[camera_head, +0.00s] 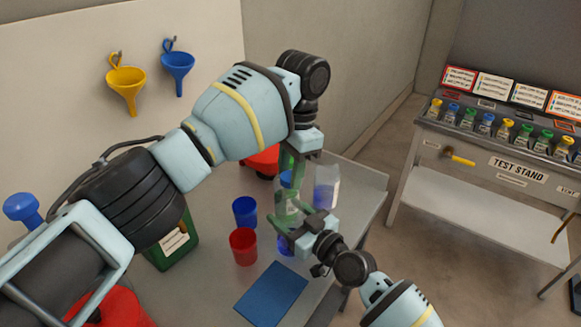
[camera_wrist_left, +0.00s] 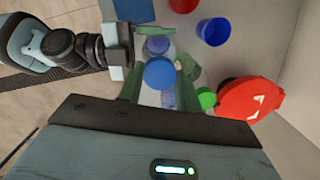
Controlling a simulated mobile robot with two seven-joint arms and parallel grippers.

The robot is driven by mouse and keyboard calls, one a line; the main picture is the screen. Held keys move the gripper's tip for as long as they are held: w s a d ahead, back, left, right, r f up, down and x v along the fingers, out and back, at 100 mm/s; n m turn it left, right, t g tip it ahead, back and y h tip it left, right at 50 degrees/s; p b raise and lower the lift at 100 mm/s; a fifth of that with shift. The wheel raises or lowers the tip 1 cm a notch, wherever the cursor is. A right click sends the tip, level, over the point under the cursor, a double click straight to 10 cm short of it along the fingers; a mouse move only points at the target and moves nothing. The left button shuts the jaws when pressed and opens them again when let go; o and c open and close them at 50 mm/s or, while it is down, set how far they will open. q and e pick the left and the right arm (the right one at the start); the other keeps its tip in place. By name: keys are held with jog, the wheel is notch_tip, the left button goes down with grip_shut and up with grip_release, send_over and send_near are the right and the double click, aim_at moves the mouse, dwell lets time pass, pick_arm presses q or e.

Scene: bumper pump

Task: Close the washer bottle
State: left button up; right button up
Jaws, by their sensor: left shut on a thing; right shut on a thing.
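My left gripper (camera_head: 291,165) points down with green fingers, shut on a blue cap (camera_head: 286,179). In the left wrist view the round blue cap (camera_wrist_left: 160,73) sits between its fingers. My right gripper (camera_head: 286,218) comes in from the lower right, just below, shut on the clear washer bottle (camera_head: 285,245), which shows blue liquid low down. The bottle's neck is mostly hidden by the fingers, and I cannot tell whether the cap touches it. Another clear bottle (camera_head: 326,190) with blue liquid stands just to the right.
A blue cup (camera_head: 245,211), a red cup (camera_head: 243,246) and a blue mat (camera_head: 271,293) are on the grey table (camera_head: 225,285). A red container (camera_head: 262,161) is behind my left gripper. A green bin (camera_head: 174,248) stands left. Funnels hang on the wall; a test stand (camera_head: 500,160) is at right.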

pick_arm(q)
jog(key=shift+f, duration=0.9)
jog(key=shift+f, duration=0.55)
dwell(0.4)
